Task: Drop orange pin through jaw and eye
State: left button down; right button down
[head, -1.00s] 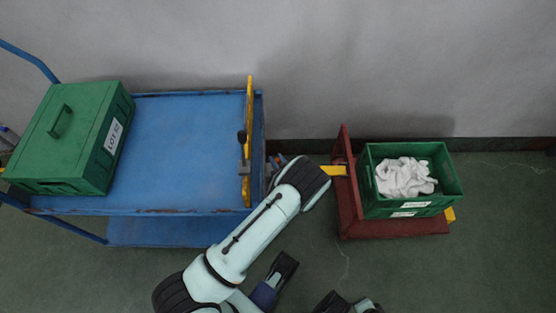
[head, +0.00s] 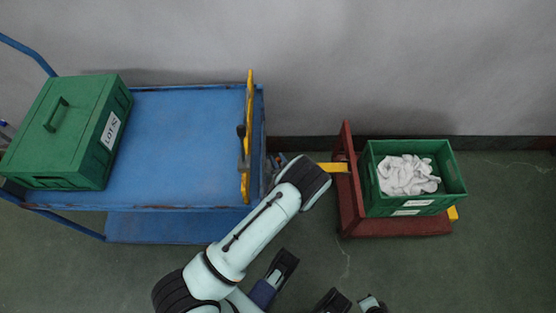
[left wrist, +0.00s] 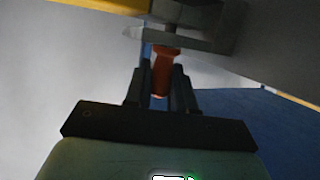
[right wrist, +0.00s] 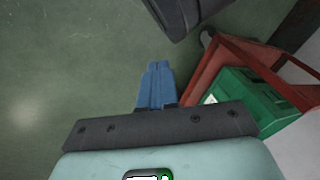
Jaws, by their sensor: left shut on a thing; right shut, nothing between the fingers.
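My left gripper (left wrist: 164,88) is shut on the orange pin (left wrist: 161,72), which shows between its dark fingers in the left wrist view. The pin's far end is close below a grey metal bracket (left wrist: 190,38), which may be the jaw; I cannot tell whether they touch. A yellow drawbar (head: 340,167) runs from the red dolly (head: 347,190) toward the blue cart (head: 180,145). Its left end, with any eye, is hidden behind my left arm in the head view. My right gripper (right wrist: 155,84) is shut and empty above the floor, its blue fingers together.
A green lidded box (head: 65,130) sits on the blue cart's left end. A yellow upright bar (head: 248,100) with a grey fitting stands at the cart's right edge. A green crate (head: 450,175) of white socks (head: 407,175) rests on the dolly. The floor (head: 500,260) at right is clear.

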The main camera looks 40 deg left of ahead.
pick_arm(q)
jog(key=c, duration=0.9)
grip_release()
jog(key=shift+o, duration=0.2)
jog(key=p+v, duration=0.2)
jog(key=v, duration=1.1)
jog(key=shift+s+d+p, duration=0.15)
jog(key=shift+s+p, duration=0.05)
jog(key=shift+p, duration=0.15)
pick_arm(e)
jog(key=shift+g+y, duration=0.4)
jog(key=shift+g, duration=0.1)
jog(key=s+a+r, duration=0.2)
jog(key=s+r, duration=0.1)
jog(key=shift+s, duration=0.25)
